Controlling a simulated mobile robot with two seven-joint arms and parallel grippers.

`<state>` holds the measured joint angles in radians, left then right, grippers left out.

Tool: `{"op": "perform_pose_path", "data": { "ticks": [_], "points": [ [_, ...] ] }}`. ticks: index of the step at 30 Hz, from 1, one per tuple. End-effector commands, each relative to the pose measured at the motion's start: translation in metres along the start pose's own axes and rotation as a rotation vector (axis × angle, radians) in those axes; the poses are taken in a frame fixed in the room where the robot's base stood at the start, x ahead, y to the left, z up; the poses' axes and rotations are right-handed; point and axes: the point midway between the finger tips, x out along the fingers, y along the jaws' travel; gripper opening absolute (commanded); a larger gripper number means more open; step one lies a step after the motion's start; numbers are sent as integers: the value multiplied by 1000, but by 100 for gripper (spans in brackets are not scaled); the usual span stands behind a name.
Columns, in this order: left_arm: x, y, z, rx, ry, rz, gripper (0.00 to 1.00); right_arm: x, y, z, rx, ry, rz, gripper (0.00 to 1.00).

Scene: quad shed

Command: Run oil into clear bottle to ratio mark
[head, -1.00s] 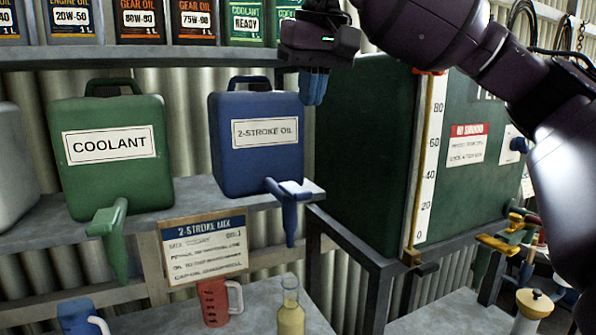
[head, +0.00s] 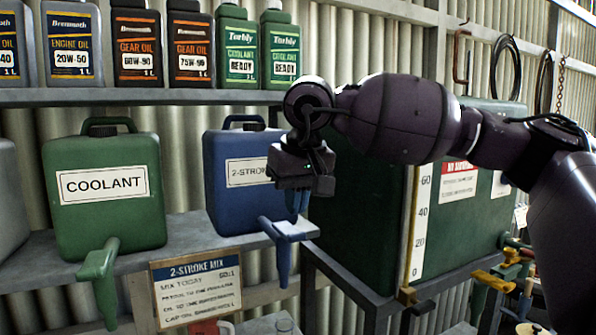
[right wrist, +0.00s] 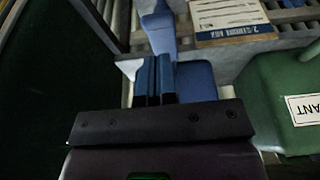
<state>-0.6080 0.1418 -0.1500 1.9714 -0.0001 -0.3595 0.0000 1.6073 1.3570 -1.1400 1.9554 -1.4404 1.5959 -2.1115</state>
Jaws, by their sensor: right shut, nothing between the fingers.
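The blue 2-stroke oil container (head: 225,205) stands on the shelf, its label partly hidden behind my right gripper. My right gripper (head: 298,200), with blue fingers, is shut and empty just above the tap. In the right wrist view, the shut fingers (right wrist: 155,78) are in front of the blue container (right wrist: 197,82), close to the tap (right wrist: 160,32); contact cannot be told. My left gripper is out of view.
A green coolant container (head: 105,215) with its own tap stands to the left. The 2-stroke mix sign (head: 198,290) hangs below the shelf. A large green tank (head: 355,235) with a scale stands right. A red jug (head: 205,328) is partly cut off.

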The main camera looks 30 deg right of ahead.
Motion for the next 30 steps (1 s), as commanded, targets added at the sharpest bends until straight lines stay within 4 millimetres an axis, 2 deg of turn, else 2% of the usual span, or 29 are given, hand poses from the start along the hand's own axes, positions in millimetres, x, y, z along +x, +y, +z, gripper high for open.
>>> {"op": "perform_pose_path", "data": {
  "ticks": [7, 22, 30],
  "points": [
    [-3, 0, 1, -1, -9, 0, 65, 21, 0, 6, 1, -1, 0, 0],
    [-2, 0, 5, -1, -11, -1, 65, 25, 0, 8, 1, 7, 0, 0],
    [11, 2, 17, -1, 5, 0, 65, 32, 0, 14, 0, 87, -1, 0]
  ]
}}
